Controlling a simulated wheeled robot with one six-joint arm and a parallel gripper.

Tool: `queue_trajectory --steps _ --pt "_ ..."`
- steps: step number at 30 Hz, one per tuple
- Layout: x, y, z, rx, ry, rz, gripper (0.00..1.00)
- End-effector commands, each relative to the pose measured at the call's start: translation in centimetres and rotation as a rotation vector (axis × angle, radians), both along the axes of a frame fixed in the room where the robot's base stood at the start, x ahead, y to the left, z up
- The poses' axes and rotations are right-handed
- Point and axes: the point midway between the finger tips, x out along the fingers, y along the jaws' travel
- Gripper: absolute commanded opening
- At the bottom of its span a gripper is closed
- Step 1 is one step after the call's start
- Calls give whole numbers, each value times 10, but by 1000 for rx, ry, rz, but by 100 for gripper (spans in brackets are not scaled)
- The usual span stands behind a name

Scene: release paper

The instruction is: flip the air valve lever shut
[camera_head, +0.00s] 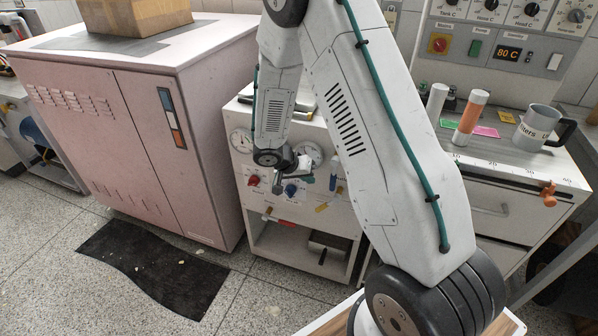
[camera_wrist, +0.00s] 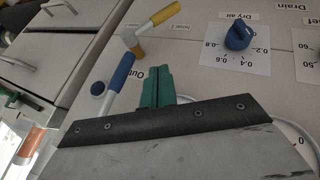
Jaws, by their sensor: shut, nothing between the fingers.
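A second lever with a yellow grip (camera_wrist: 164,14) lies farther up the panel. I cannot tell from the labels which lever is the air valve's. My gripper's green fingertips (camera_wrist: 157,84) are shut together and empty, just right of the blue-grip lever; I cannot tell whether they touch it. In the head view, my gripper (camera_head: 279,182) is in front of the panel, near its blue knob.
A blue knob (camera_wrist: 238,37) on a "Dry air" dial is right of my fingertips. A red knob (camera_head: 253,181) and gauges (camera_head: 241,140) share the panel. A pink cabinet (camera_head: 150,130) stands left; drawers with a mug (camera_head: 537,128) on top stand right.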

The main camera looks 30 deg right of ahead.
Motion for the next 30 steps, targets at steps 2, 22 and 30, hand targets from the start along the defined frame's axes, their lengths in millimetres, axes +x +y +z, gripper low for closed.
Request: queue_trajectory --steps 2,22,30 --pt "-7 -11 -4 1 1 -2 0" --pt "-26 -33 -3 1 -1 0 0" --pt "-26 -24 -5 -28 35 16 0"
